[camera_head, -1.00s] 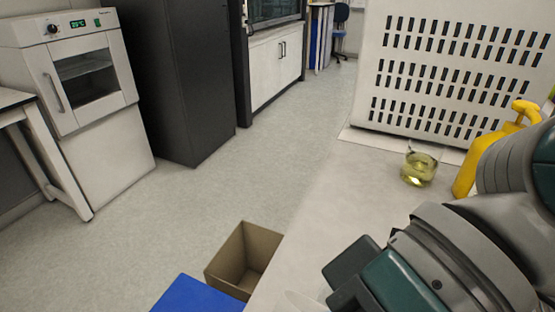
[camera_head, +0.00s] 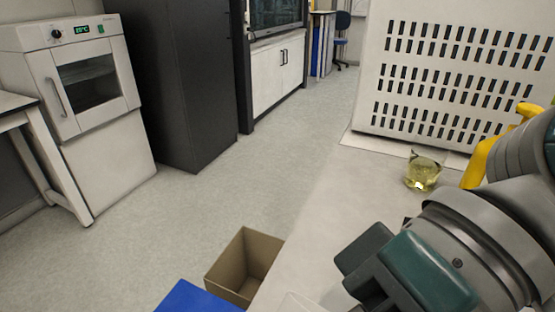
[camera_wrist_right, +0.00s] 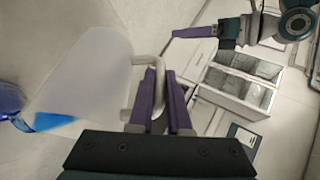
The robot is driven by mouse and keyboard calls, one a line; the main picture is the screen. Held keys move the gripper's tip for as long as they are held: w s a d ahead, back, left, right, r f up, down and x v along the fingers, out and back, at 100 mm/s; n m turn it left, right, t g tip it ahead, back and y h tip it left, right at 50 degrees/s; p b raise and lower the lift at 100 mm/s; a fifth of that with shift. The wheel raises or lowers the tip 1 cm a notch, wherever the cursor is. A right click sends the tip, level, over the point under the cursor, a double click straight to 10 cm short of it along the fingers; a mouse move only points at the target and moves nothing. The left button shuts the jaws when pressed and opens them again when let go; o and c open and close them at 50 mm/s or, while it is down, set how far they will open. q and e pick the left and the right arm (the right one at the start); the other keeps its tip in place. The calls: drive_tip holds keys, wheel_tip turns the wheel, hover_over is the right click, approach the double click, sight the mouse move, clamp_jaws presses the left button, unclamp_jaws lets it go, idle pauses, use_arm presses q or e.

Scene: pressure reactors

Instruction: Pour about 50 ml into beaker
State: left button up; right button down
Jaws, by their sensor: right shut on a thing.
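In the right wrist view, my right gripper (camera_wrist_right: 158,112) is shut on the handle of a translucent white jug (camera_wrist_right: 85,75). The jug looks tilted, with blue liquid (camera_wrist_right: 55,121) gathered at its lower left end. A blue glassy object (camera_wrist_right: 8,102) is cut off at the left edge by the jug's mouth; I cannot tell whether it is the beaker. My left gripper (camera_wrist_right: 228,33) shows purple fingers at the top; its opening is unclear. In the head view, a glass beaker (camera_head: 422,172) of yellow liquid stands on the bench. A pale edge (camera_head: 296,303) shows at the bottom.
A yellow bottle (camera_head: 478,163) stands beside my right arm. A perforated white panel (camera_head: 450,60) stands behind the beaker. An open cardboard box (camera_head: 240,266) and a blue object (camera_head: 195,298) are left of the bench. The bench top (camera_head: 350,185) left of the beaker is clear.

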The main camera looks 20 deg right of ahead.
drive_tip(key=shift+r, duration=0.1)
drive_tip(key=p, duration=0.2)
drive_tip(key=a+h+p, duration=0.1)
drive_tip(key=p, duration=0.1)
drive_tip(key=shift+s+r, duration=0.1)
drive_tip(key=shift+s, duration=0.2)
drive_tip(key=f, duration=0.1)
drive_tip(key=f+h+p, duration=0.1)
drive_tip(key=f+p, duration=0.1)
drive_tip(key=shift+s+a+n+t, duration=0.2)
drive_tip(key=shift+a+n+t, duration=0.1)
drive_tip(key=shift+a+t, duration=0.1)
drive_tip(key=shift+f, duration=0.2)
drive_tip(key=shift+s+a+f+h+p, duration=0.2)
drive_tip(key=shift+a+f+h+p, duration=0.25)
drive_tip(key=shift+h+p, duration=0.55)
drive_tip(key=shift+s+a+f+n+t+h+p, duration=0.2)
drive_tip(key=shift+a+f+p, duration=0.1)
drive_tip(key=shift+f+p, duration=0.2)
drive_tip(key=shift+s+a+f+n+t+h+p, duration=0.1)
drive_tip(key=shift+a+f+t+h+p, duration=0.1)
drive_tip(key=shift+a+f+p, duration=0.25)
drive_tip(key=shift+d+f, duration=0.1)
drive_tip(key=shift+d, duration=0.1)
